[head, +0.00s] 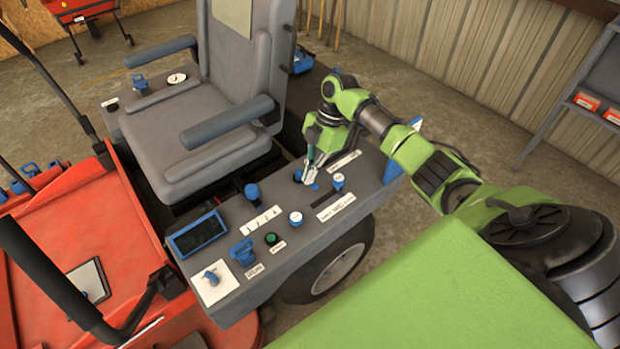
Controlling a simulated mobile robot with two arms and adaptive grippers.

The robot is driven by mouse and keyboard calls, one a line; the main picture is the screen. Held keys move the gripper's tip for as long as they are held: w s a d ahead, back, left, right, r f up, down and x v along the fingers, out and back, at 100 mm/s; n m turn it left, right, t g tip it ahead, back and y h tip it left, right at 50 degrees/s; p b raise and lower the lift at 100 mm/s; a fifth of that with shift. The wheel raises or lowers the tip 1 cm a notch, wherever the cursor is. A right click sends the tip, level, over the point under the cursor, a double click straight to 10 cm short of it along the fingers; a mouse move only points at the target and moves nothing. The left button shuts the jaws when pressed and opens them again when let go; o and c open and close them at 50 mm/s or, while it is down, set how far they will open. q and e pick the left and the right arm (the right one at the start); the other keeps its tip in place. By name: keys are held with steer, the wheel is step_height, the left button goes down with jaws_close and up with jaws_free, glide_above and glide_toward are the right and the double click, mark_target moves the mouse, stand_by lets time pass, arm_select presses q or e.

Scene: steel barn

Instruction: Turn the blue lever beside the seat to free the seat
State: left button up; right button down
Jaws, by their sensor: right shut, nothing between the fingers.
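The grey seat (195,135) with blue-grey armrests is on the red vehicle, left of the picture's middle. Beside it, the grey side console (275,225) carries several blue controls. A blue-topped lever (252,192) stands upright at the console's seat-side edge. Another blue-topped lever (338,182) stands farther back by a dark slot. I cannot tell from the labels which one frees the seat. My right gripper (309,178) is shut and empty, pointing down at the console's rear part, by a small blue part; whether it touches is unclear. My left gripper is out of view.
A dark screen (197,234), a green button (271,239) and a white-based blue switch (213,277) are at the console's front. A wheel (338,268) is below. A metal shelf (575,85) stands at right. Open concrete floor lies behind the vehicle.

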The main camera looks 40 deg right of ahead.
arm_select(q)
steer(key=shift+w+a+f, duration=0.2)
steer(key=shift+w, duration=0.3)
arm_select(e)
steer(key=v, duration=0.4)
steer(key=shift+w+a, duration=0.1)
steer(key=shift+w, duration=0.15)
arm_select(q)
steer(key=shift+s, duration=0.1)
